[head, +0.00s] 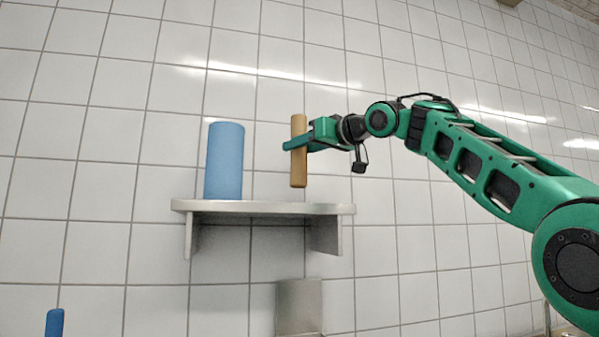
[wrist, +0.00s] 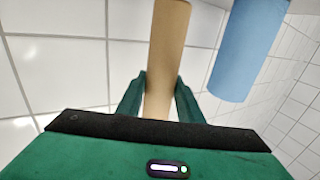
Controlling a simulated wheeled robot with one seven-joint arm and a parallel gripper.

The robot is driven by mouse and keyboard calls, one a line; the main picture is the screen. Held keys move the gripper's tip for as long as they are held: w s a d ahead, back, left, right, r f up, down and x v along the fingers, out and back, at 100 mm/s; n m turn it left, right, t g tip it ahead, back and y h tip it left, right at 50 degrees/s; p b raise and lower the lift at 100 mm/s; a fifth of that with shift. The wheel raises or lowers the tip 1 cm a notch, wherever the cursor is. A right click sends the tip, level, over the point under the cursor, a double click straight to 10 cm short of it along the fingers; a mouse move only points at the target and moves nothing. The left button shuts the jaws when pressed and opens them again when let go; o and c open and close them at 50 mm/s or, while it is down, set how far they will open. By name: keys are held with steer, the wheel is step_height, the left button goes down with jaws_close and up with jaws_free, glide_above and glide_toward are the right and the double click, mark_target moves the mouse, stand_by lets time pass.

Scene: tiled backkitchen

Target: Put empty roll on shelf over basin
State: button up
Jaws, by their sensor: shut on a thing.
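The empty roll (head: 298,170) is a thin brown cardboard tube. My gripper (head: 299,143) is shut on it around its middle and holds it upright above the right half of the shelf (head: 335,209). In the head view the tube's lower end shows a little above the shelf top. In the wrist view the tube (wrist: 166,45) stands between the two green fingers (wrist: 160,97). The shelf is a grey wall shelf with a bracket at each end. The basin cannot be made out.
A wide blue roll (head: 225,160) stands upright on the left half of the shelf, and shows right of the tube in the wrist view (wrist: 245,50). A grey metal panel (head: 299,305) is below the shelf. A blue object (head: 55,322) shows at the lower left. White tiled wall lies behind.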

mark_target(306, 162)
steer(key=shift+w+d+f, duration=0.3)
steer(key=shift+w, duration=0.05)
steer(key=shift+s+a+f, duration=0.15)
steer(key=shift+s+f, duration=0.05)
steer(key=shift+f, duration=1.7)
steer(key=shift+f, duration=0.1)
steer(key=o, duration=1)
steer(key=shift+o, duration=0.2)
steer(key=v, duration=1.2)
steer(key=shift+w, duration=0.1)
